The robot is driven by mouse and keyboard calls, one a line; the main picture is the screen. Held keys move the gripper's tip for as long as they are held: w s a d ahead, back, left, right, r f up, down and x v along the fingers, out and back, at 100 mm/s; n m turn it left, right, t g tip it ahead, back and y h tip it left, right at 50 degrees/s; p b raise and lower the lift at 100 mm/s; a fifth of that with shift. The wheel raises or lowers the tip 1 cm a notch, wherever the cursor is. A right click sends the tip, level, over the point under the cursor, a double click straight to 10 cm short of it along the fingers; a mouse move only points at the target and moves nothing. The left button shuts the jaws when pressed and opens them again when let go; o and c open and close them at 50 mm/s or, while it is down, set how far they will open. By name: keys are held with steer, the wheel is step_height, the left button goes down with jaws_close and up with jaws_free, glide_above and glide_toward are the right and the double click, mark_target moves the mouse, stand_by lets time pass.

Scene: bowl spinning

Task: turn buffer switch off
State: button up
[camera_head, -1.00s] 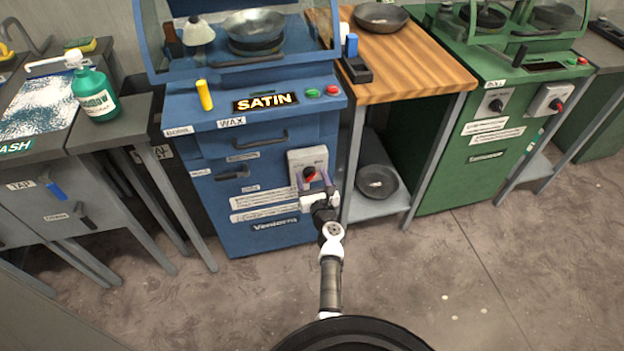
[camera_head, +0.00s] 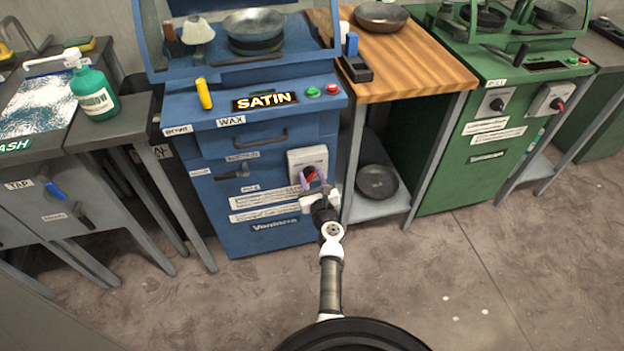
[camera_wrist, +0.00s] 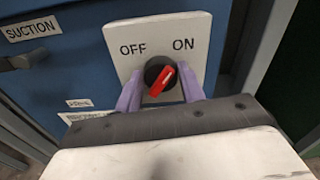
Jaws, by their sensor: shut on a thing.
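The blue machine (camera_head: 262,185) with the SATIN sign carries a white switch plate (camera_head: 307,159) on its lower front. In the wrist view the plate (camera_wrist: 205,35) reads OFF on the left and ON on the right. Its round black knob has a red handle (camera_wrist: 161,81), whose upper end leans right, toward ON. My gripper (camera_head: 314,179) is at the switch. In the wrist view its two purple fingers (camera_wrist: 160,88) stand on either side of the knob, shut on it. The knob's lower edge is partly hidden.
A wooden-topped table (camera_head: 412,62) stands right of the blue machine, with a dark pan (camera_head: 377,182) on its lower shelf. A green machine (camera_head: 478,150) with similar switches is farther right. A green bottle (camera_head: 95,92) stands at left. The floor in front is clear.

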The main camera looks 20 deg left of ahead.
steer(key=n+b, duration=0.2)
steer(key=n, duration=0.2)
steer(key=shift+a+f, duration=0.1)
steer(key=shift+f, duration=0.05)
steer(key=n+b, duration=0.3)
steer(key=n, duration=0.2)
steer(key=shift+s+f, duration=0.1)
steer(key=n+b, duration=0.2)
steer(key=n, duration=0.2)
steer(key=shift+b, duration=0.35)
steer(key=shift+n+b, duration=0.9)
steer(key=shift+n, duration=0.8)
steer(key=o, duration=1)
steer(key=shift+a, duration=0.1)
steer(key=shift+c, duration=0.2)
steer(key=shift+s, duration=0.15)
